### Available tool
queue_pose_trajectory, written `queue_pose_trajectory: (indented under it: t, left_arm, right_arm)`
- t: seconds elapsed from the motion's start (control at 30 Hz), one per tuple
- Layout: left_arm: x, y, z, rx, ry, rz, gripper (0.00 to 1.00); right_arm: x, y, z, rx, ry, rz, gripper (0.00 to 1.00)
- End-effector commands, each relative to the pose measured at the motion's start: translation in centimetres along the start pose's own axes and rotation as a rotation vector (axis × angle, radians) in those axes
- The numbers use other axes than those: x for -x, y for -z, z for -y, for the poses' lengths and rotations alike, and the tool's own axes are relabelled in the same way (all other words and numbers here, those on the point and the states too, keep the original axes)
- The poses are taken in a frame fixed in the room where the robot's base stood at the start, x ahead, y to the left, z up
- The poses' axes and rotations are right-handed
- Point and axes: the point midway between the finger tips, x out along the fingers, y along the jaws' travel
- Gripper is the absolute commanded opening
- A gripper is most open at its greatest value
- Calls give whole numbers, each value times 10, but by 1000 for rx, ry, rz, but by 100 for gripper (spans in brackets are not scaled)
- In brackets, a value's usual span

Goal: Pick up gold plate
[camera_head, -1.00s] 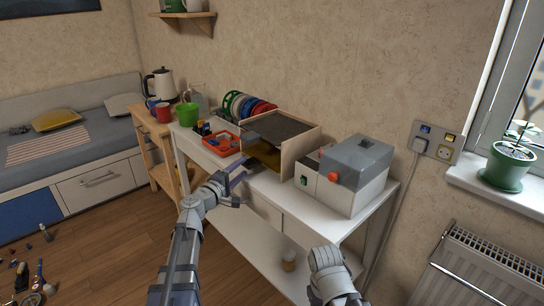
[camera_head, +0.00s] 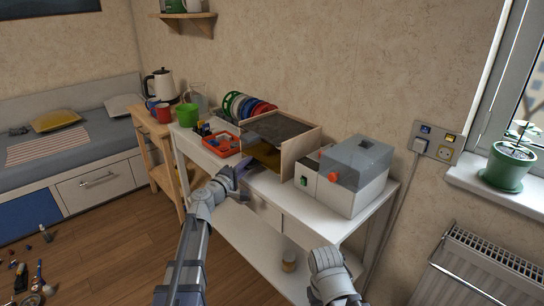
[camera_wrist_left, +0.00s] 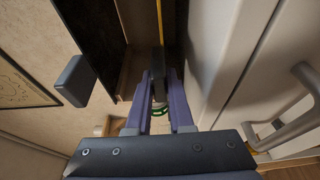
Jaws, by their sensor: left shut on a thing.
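The gold plate (camera_head: 267,157) shows in the head view as a flat golden sheet in the open front of a wooden-sided box on the white table. In the left wrist view its thin golden edge (camera_wrist_left: 159,22) runs straight away from the fingertips. My left gripper (camera_head: 241,168) is at the front of the box, at the plate's near edge. The far part of the plate is hidden inside the box. My right gripper is out of view; only part of my right arm shows.
The box's dark top panel (camera_head: 280,128) lies over the plate. A red tray of small parts (camera_head: 222,144) stands left of the box, and a grey-lidded machine (camera_head: 352,175) stands right. Drawers with handles (camera_wrist_left: 285,130) are close beside the left gripper.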

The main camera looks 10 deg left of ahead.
Motion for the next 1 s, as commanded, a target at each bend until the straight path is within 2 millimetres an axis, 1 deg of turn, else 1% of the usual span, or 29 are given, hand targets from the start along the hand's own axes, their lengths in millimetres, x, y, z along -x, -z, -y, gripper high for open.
queue_pose_trajectory:
  t: [0.67, 0.83, 1.0]
  left_arm:
    - [0, 0, 0, 0, 0, 0, 0]
    - [0, 0, -4, 0, 0, 0, 0]
    - [-1, -1, -12, 0, 0, 1, 0]
  right_arm:
    - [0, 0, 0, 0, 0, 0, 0]
    - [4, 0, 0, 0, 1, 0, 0]
    - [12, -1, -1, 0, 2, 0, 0]
